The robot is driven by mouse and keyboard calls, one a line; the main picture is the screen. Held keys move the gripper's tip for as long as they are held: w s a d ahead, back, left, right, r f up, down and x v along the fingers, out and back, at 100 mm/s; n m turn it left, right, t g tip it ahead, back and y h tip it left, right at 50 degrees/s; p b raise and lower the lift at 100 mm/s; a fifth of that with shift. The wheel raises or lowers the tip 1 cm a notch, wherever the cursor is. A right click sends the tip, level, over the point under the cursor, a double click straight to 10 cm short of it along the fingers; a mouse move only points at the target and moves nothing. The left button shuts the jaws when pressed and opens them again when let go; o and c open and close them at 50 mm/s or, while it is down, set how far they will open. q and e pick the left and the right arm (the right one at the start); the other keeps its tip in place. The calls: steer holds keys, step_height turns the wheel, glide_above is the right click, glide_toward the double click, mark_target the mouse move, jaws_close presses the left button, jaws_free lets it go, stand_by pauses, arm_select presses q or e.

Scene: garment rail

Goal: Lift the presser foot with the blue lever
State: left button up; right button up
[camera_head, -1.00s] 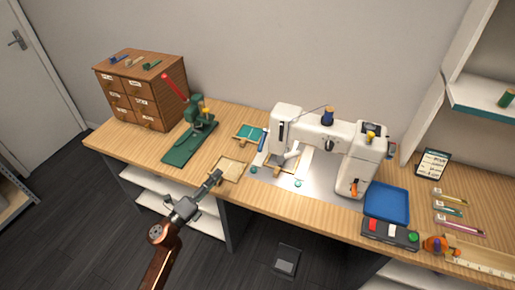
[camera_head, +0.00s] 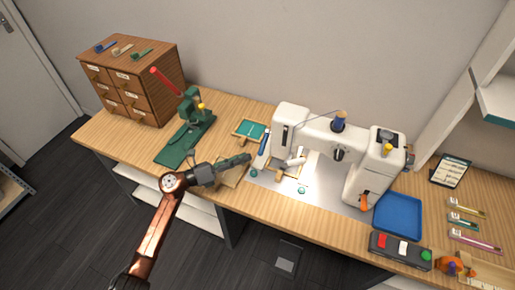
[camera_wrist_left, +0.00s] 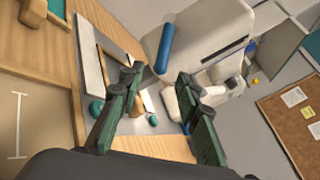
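The white sewing machine (camera_head: 315,130) stands on its grey plate (camera_head: 310,190) on the bench. The blue lever (camera_head: 264,143) is upright at the machine's left end. In the left wrist view the blue lever (camera_wrist_left: 165,47) shows just beyond my fingertips, in front of the white machine (camera_wrist_left: 205,35). My left gripper (camera_head: 247,158) is left of the lever in the head view. Its dark green fingers (camera_wrist_left: 160,82) are apart with nothing between them, and I see no contact with the lever. The presser foot is too small to make out. My right gripper is not in view.
A green press with a red handle (camera_head: 188,130) stands left of the machine, near a wooden drawer cabinet (camera_head: 135,85). A framed teal piece (camera_head: 250,130) lies behind my gripper. A blue tray (camera_head: 398,215) and a button box (camera_head: 400,250) are at the right.

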arm_select(q)
steer(key=x, duration=0.6)
steer(key=shift+d+b, duration=0.15)
steer(key=shift+b, duration=0.2)
jaws_close()
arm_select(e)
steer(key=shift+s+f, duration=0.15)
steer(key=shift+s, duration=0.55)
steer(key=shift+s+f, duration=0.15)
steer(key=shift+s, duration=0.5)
